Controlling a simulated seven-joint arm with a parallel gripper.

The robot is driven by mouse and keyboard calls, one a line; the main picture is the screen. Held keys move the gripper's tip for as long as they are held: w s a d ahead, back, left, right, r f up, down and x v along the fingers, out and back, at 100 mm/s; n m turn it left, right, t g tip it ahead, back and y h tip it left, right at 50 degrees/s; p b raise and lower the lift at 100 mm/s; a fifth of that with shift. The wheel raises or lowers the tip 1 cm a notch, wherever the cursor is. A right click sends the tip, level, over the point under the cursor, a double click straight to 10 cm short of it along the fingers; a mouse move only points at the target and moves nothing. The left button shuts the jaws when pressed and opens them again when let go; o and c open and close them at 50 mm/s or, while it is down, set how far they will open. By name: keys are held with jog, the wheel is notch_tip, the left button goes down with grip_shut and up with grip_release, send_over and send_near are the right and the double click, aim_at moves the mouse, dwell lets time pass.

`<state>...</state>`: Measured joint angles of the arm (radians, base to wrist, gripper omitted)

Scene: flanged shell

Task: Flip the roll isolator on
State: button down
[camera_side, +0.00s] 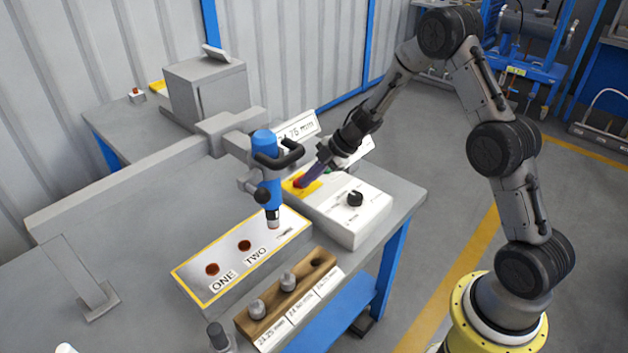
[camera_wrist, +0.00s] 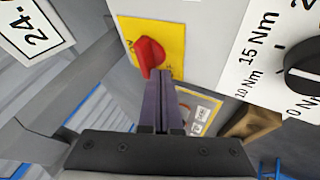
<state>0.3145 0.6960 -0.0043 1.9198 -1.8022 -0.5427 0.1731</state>
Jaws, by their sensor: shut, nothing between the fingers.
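The isolator is a red handle (camera_wrist: 150,55) on a yellow plate (camera_wrist: 172,38), set on the pale control box. In the side view the red handle (camera_side: 300,183) shows at the box's left end on its yellow plate (camera_side: 292,190). My gripper (camera_wrist: 160,76) has its two purple fingers pressed together with nothing between them. The fingertips are at the lower end of the handle in the wrist view and hide a little of it. I cannot tell whether they touch it. In the side view my gripper (camera_side: 306,180) slants down to the handle from the upper right.
The control box (camera_side: 350,225) also carries a black torque dial (camera_side: 355,199). A blue tool (camera_side: 266,165) hangs left of my gripper, above the ONE/TWO panel (camera_side: 215,285). A wooden block (camera_side: 262,312) with sockets stands in front. Free floor lies right of the table.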

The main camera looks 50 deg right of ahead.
jog(key=shift+a+m+t+h, duration=0.2)
jog(key=shift+m+h, duration=0.25)
jog(key=shift+m, duration=0.4)
jog(key=shift+a+m+t+h, duration=0.1)
jog(key=shift+m+t+h, duration=0.3)
jog(key=shift+m, duration=0.45)
jog(key=shift+w+m+h, duration=0.1)
jog(key=shift+m+h, duration=0.15)
jog(key=shift+m, duration=0.05)
jog(key=shift+w+a+r+m+h, duration=0.15)
jog(key=shift+a+m+h, duration=0.15)
jog(key=shift+m+h, duration=0.5)
jog(key=shift+w+a+f+m+h, duration=0.15)
jog(key=shift+a+m+h, duration=0.2)
jog(key=shift+m, duration=0.75)
jog(key=shift+d, duration=0.1)
jog(key=shift+w, duration=0.1)
jog(key=shift+w+a, duration=0.5)
jog(key=shift+w, duration=0.3)
